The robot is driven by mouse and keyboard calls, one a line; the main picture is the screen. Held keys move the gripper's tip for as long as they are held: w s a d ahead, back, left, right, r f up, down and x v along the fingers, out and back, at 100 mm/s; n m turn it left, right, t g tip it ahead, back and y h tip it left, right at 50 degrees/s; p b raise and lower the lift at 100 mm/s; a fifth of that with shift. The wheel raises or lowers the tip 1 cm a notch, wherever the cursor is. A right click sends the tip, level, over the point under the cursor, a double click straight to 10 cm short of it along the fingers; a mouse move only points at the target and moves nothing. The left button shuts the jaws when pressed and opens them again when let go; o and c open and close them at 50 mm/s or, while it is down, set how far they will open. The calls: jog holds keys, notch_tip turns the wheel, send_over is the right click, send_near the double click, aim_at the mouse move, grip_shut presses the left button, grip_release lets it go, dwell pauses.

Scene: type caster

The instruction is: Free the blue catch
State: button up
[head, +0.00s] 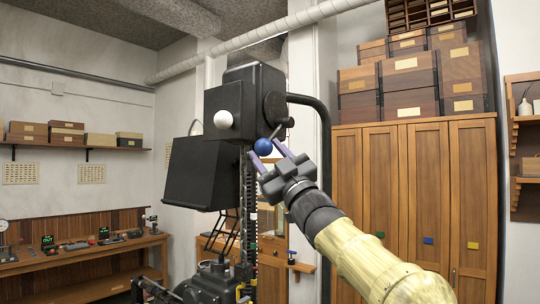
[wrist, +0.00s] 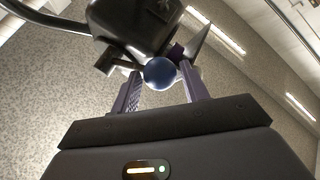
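The blue catch is a round blue knob (head: 263,146) on the lower right side of the black machine head (head: 240,104). It also shows in the wrist view (wrist: 159,73), between my fingertips. My gripper (head: 266,151) has its purple fingers spread, one on each side of the knob. In the wrist view my gripper (wrist: 159,82) shows a gap between the knob and the left finger; the right finger is close to the knob, and I cannot tell whether it touches. A white ball knob (head: 223,119) sits on the front of the machine head.
A black curved pipe (head: 318,120) runs beside the machine, close to my gripper. A black sloped box (head: 200,170) hangs at its left. Wooden cabinets (head: 420,190) stand at right, a workbench (head: 80,258) at left. A pointed grey part (wrist: 197,42) is near the right finger.

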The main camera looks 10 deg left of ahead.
jog(key=shift+o, duration=1.1)
jog(key=shift+d+f, duration=0.1)
jog(key=shift+s+d+f+b, duration=0.15)
jog(key=shift+f+b, duration=0.15)
jog(key=shift+b, duration=0.1)
jog(key=b+v, duration=0.9)
jog(key=v, duration=0.7)
jog(key=shift+d, duration=0.2)
jog(key=shift+s+f, duration=0.1)
jog(key=shift+s, duration=0.05)
